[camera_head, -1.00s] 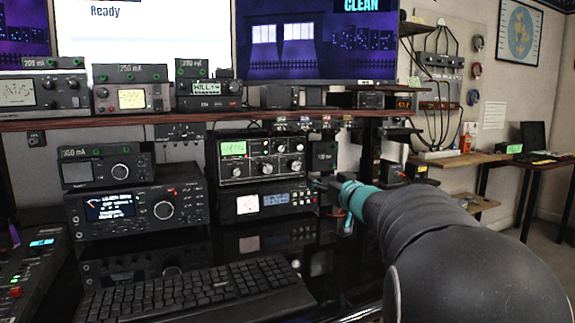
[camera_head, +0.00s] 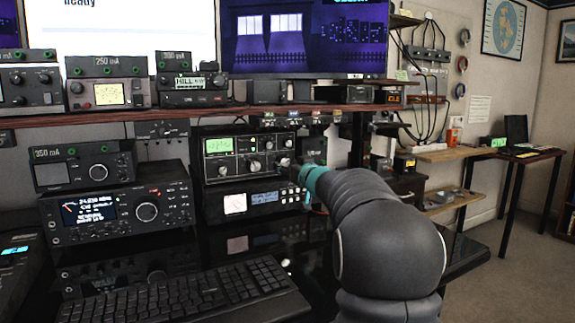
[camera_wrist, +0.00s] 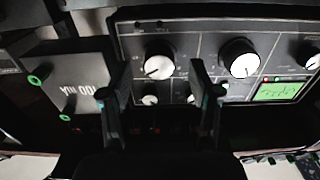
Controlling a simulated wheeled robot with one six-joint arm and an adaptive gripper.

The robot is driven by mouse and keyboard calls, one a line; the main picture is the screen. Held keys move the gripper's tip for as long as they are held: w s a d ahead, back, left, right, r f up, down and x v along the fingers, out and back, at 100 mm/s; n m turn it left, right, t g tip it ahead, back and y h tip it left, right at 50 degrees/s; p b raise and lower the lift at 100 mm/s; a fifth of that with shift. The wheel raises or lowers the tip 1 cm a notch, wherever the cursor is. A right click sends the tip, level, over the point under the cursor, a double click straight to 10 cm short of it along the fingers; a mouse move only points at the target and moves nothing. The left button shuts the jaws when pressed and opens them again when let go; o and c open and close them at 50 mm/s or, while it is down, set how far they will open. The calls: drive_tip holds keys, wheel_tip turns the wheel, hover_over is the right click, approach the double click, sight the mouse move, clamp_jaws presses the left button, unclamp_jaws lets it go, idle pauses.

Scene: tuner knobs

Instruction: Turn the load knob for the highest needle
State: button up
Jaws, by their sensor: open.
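The tuner (camera_head: 228,172) is a black-faced box on the desk with a lit green display (camera_head: 219,146) and several silver-white knobs. My gripper (camera_head: 286,165) is at the right side of its front in the head view. The wrist view shows the tuner upside down. There my open gripper (camera_wrist: 157,85) has one dark finger on each side of a large white knob (camera_wrist: 158,67), apart from it. A second large knob (camera_wrist: 240,58) lies right of the fingers. The green display (camera_wrist: 280,91) shows there too, with its needle too small to read. Knob labels are not legible.
A radio (camera_head: 120,205) stands left of the tuner, and a meter unit (camera_head: 250,201) lies under it. A keyboard (camera_head: 180,292) lies in front. A shelf (camera_head: 200,112) runs above. A grey box (camera_wrist: 75,82) marked 100 mA is close beside the left finger in the wrist view.

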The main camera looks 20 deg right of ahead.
drive_tip(key=shift+w, duration=1)
